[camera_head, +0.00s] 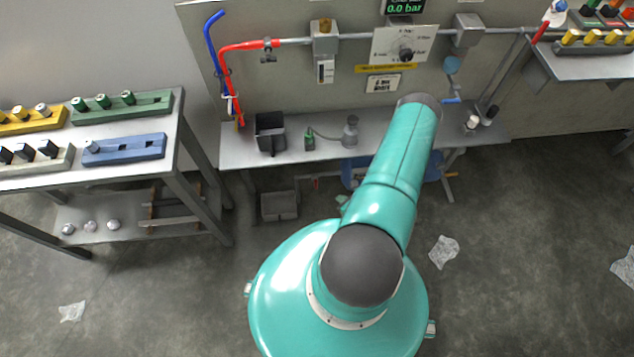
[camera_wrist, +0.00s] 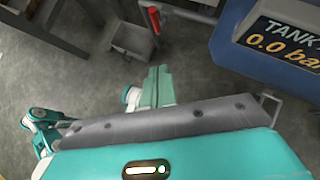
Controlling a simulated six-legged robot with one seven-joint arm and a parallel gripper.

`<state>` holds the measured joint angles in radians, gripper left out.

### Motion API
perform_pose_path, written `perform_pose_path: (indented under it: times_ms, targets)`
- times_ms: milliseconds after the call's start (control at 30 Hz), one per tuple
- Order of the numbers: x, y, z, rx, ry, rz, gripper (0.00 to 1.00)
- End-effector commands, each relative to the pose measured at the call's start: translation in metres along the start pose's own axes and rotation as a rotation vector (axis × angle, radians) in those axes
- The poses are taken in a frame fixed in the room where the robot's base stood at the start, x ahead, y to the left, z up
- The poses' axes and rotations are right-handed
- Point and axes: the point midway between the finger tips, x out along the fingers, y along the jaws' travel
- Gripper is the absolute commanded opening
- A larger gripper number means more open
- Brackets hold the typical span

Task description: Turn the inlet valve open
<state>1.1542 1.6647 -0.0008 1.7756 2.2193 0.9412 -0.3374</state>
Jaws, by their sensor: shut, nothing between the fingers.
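A red handle (camera_wrist: 153,19) stands on a pale pipe beside the blue tank housing (camera_wrist: 228,45) in the wrist view. It appears as a small red spot (camera_head: 315,183) under the bench in the head view. No label shows whether it is the inlet valve, and its open or closed position is unclear. The tank display (camera_wrist: 285,42) reads 0.0 bar. My gripper (camera_wrist: 157,72) is shut and empty, below the red handle in the wrist picture and apart from it.
A grey bin (camera_head: 280,206) stands on the floor near the red handle. The bench (camera_head: 235,157) above carries a dark box (camera_head: 270,132) and small vessels. A shelf table (camera_head: 178,150) stands left; floor between is mostly clear.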

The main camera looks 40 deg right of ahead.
Motion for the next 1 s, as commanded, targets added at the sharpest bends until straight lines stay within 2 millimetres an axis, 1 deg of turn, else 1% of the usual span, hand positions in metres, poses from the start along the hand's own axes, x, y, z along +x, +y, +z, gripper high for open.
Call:
perform_pose_path:
  times_ms: [167,267,467,700,833,1000]
  targets:
    - [0.003,0.000,-0.004,0.001,0.000,-0.001,0.00]
    - [0.013,0.001,-0.006,0.000,0.000,0.001,0.00]
    - [0.048,0.001,-0.008,0.000,-0.001,0.001,0.00]
    - [0.097,0.002,-0.007,-0.001,-0.001,0.001,0.00]
    - [0.112,0.001,0.011,-0.002,-0.001,0.000,0.00]
    - [0.123,0.002,0.022,-0.001,0.000,0.001,0.00]
